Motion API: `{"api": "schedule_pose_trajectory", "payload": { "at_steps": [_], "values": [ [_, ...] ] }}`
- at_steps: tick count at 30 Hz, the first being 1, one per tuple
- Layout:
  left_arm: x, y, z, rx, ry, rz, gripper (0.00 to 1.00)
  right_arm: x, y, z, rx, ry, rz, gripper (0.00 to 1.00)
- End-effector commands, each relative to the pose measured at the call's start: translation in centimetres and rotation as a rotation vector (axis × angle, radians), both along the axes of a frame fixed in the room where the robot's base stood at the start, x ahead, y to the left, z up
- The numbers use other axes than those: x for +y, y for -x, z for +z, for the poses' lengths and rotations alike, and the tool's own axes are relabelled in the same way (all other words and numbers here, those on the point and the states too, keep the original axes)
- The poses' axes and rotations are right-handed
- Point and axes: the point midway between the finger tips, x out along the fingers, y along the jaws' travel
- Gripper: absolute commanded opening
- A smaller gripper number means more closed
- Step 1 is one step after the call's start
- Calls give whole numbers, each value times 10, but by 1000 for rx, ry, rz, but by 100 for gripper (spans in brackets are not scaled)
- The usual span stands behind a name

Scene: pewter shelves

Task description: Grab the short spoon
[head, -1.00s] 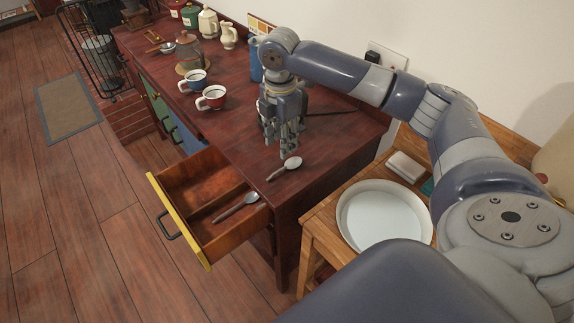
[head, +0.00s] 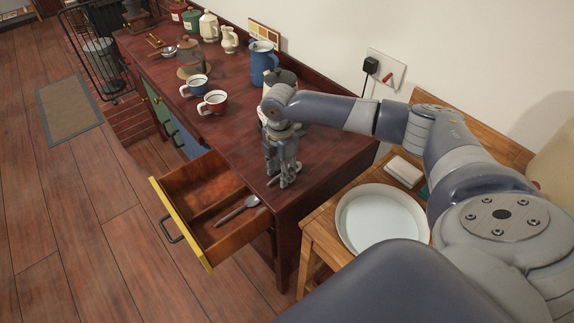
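A spoon with a grey bowl and handle (head: 237,211) lies in the open drawer (head: 181,219), its bowl toward the right. My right gripper (head: 283,182) points down at the counter's near end, above and right of the drawer. Its fingertips are low, at or close to the counter top. They cover the place where a second spoon lay; that spoon is now mostly or wholly hidden behind the fingers. I cannot tell whether the fingers are closed on it. My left gripper is not in view.
The dark red counter (head: 325,160) holds two mugs (head: 213,102), a blue jug (head: 263,62) and a pot (head: 281,80) behind my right arm. A white basin (head: 382,218) stands on the wooden side table at right. The yellow-fronted drawer juts over the floor.

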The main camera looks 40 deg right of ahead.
Motion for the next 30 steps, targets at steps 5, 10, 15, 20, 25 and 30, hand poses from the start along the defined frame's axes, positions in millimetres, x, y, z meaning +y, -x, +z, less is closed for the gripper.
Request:
{"api": "schedule_pose_trajectory", "payload": {
  "at_steps": [5,10,15,20,25,30],
  "values": [
    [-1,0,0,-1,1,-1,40,0,0,0,0,0,0,29],
    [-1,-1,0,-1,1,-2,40,0,0,0,0,-1,0,0],
    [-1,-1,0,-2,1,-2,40,0,0,0,-1,-1,0,0],
    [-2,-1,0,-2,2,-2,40,0,0,1,-1,-1,0,0],
    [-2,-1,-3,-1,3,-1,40,0,-1,7,-3,-1,0,0],
    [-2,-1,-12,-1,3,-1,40,1,-2,28,-5,-3,1,0]
  ]
}}
